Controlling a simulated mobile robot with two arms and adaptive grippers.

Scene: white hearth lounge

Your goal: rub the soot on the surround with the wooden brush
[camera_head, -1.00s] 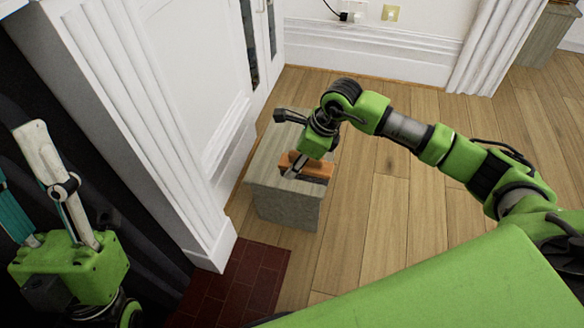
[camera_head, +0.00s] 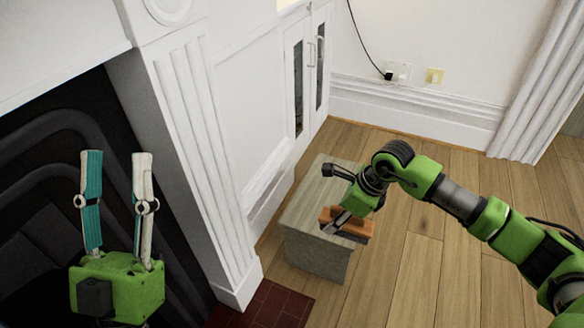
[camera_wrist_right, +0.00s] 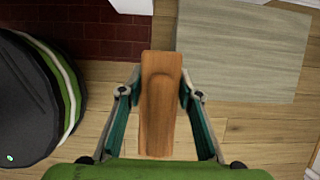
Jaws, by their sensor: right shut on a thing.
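The wooden brush (camera_head: 352,228) is an orange-brown block held in my right gripper (camera_head: 341,218). In the right wrist view the brush (camera_wrist_right: 160,105) lies lengthwise between the two fingers of the right gripper (camera_wrist_right: 160,78). In the head view it overlaps the grey wooden block; its height above it is hard to tell. The white fluted surround (camera_head: 205,150) stands left of the brush, apart from it. I can make out no soot on the surround. My left gripper (camera_head: 117,160) is open and empty, fingers up, before the dark fireplace opening (camera_head: 40,200).
The grey block (camera_head: 313,250) stands on the wood floor beside the surround. Dark red hearth tiles (camera_head: 268,305) lie at the surround's foot. A white cabinet (camera_head: 305,75) and wall sockets (camera_head: 400,72) are behind. The floor (camera_head: 425,270) right of the block is clear.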

